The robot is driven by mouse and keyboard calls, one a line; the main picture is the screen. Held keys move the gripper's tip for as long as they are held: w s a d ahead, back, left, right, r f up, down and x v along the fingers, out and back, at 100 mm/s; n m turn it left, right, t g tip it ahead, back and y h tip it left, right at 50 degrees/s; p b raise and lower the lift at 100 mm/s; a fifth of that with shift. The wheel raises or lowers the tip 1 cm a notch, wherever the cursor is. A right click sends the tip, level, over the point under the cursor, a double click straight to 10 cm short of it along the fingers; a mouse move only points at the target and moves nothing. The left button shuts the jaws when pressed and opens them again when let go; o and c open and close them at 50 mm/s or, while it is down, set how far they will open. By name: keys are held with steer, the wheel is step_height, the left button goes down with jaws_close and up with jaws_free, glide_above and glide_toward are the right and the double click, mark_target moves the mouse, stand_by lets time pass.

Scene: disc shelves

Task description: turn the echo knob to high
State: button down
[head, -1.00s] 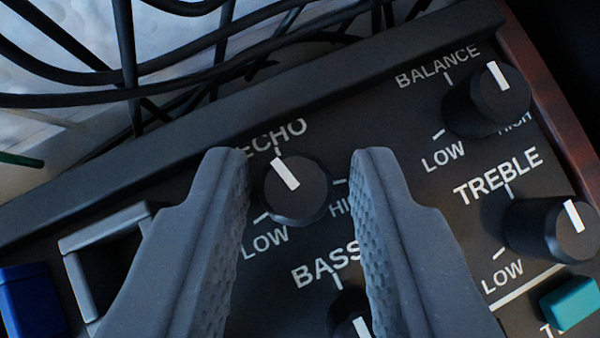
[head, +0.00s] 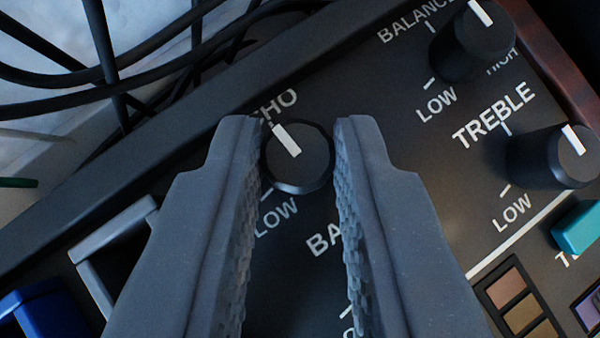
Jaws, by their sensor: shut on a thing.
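The echo knob (head: 297,160) is a round black knob with a white pointer line, in the upper middle of the head view. Its pointer tilts up and to the left, toward the top mark beneath the partly covered ECHO label. The LOW label (head: 275,218) shows at its lower left. The HIGH label is hidden behind my right finger. My gripper (head: 299,150) is shut on the echo knob, with one finger on each side of it.
The balance knob (head: 474,42) and treble knob (head: 553,155) stand to the right. A teal button (head: 578,228) sits below them. A blue button (head: 45,315) is at the lower left. Black cables (head: 110,85) run behind the panel's raised edge.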

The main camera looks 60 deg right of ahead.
steer(key=p, duration=0.2)
steer(key=shift+r+m+g+p, duration=0.1)
steer(key=shift+m+g+p, duration=0.2)
steer(key=shift+m, duration=0.1)
steer(key=shift+f+p, duration=0.2)
steer(key=shift+p, duration=0.1)
steer(key=c, duration=1.6)
jaws_free()
steer(key=shift+a+r, duration=0.1)
steer(key=shift+r, duration=0.1)
steer(key=shift+s+a+r+p, duration=0.15)
steer(key=shift+a+r+p, duration=0.15)
steer(key=shift+r+p, duration=0.2)
steer(key=p+v, duration=0.3)
steer(key=v, duration=0.2)
steer(key=shift+a, duration=0.15)
steer(key=shift+s+a+r+p, duration=0.15)
steer(key=shift+a+r+p, duration=0.15)
steer(key=shift+a+p, duration=0.2)
